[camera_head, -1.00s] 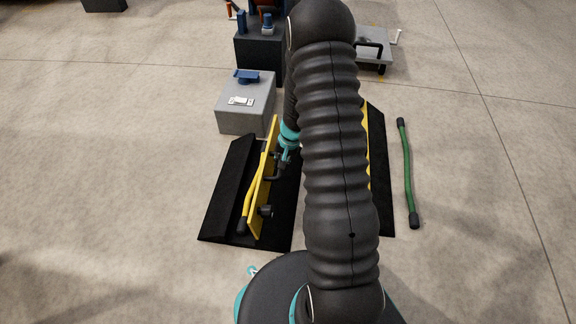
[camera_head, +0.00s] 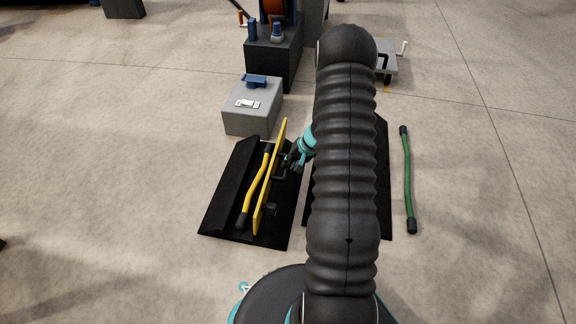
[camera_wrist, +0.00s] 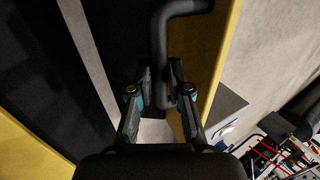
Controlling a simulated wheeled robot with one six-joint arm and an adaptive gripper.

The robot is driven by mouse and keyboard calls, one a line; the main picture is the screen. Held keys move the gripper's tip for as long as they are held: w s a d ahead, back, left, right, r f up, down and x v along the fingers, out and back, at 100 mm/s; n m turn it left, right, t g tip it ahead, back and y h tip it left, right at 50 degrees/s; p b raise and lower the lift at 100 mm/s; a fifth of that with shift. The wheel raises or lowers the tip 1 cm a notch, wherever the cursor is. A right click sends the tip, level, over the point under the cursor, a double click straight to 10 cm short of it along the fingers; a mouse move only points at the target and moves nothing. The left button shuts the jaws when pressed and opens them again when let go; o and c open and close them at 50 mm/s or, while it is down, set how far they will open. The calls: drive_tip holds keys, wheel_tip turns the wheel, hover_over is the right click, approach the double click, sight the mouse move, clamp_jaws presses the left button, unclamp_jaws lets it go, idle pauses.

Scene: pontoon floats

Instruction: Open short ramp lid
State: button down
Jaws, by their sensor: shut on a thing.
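The yellow lid (camera_head: 274,180) stands nearly on edge over the black left ramp (camera_head: 228,192); its face also shows in the wrist view (camera_wrist: 213,50). A bent black handle (camera_head: 280,175) sticks out from the lid's right side. My gripper (camera_head: 291,164) is on that right side, shut on the handle. In the wrist view my gripper (camera_wrist: 158,88) has its fingers around the handle's bar (camera_wrist: 159,50). A yellow hose (camera_head: 256,188) with black ends shows just left of the lid. My arm hides much of the right ramp (camera_head: 383,190).
A grey box (camera_head: 252,112) with a blue part on top stands just beyond the left ramp. A dark block (camera_head: 272,62) with equipment is behind it. A green hose (camera_head: 407,180) lies right of the right ramp.

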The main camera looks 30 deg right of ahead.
drive_tip(key=shift+s+a+f, duration=0.1)
drive_tip(key=shift+s+f, duration=0.15)
drive_tip(key=shift+s, duration=0.05)
drive_tip(key=c, duration=1.1)
unclamp_jaws()
drive_tip(key=shift+w+r, duration=0.1)
drive_tip(key=v, duration=1.2)
